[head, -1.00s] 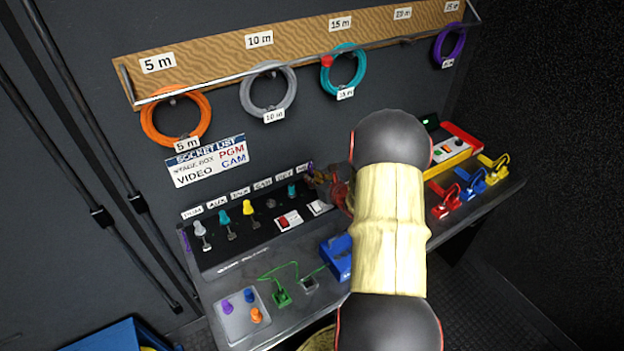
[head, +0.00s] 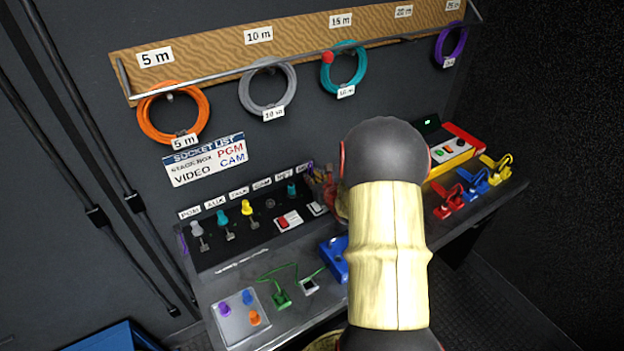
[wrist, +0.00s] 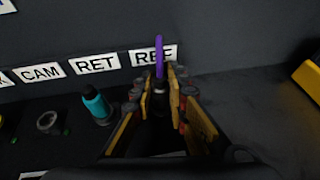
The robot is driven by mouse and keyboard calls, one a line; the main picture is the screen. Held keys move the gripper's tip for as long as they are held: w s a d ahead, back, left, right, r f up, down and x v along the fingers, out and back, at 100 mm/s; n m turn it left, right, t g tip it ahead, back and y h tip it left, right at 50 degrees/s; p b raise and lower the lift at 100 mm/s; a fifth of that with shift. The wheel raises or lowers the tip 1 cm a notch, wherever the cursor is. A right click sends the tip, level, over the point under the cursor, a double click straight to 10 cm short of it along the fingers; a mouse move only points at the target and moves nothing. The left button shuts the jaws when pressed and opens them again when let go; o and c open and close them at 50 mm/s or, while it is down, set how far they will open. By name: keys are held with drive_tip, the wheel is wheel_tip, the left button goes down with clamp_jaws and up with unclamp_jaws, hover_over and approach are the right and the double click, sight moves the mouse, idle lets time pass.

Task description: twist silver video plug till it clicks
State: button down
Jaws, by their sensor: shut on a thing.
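A silver-grey plug (head: 197,229) stands in the leftmost socket of the black panel in the head view, under the PGM label. My gripper is at the far right end of the panel, largely hidden behind my arm in the head view. In the wrist view my gripper (wrist: 160,100) is shut around a dark plug body (wrist: 161,103) with a purple cable (wrist: 159,55) rising from it, in front of the REF label. The fingers hide the plug's lower end, so I cannot tell how it sits. A teal plug (wrist: 97,103) stands just left of my gripper.
Left of the teal plug is an empty round socket (wrist: 49,122) under CAM. Yellow (head: 247,208) and teal plugs stand beside the silver one. A blue box (head: 335,258) and a plate with coloured knobs (head: 231,322) lie in front. Coiled cables hang above.

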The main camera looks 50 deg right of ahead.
drive_tip(key=shift+m+g+h+b, duration=0.3)
drive_tip(key=shift+m+b, duration=0.1)
drive_tip(key=shift+b, duration=0.25)
drive_tip(key=c, duration=1.8)
unclamp_jaws()
drive_tip(key=shift+o, duration=0.7)
drive_tip(key=shift+s, duration=0.1)
drive_tip(key=v, duration=1.2)
drive_tip(key=shift+f, duration=0.1)
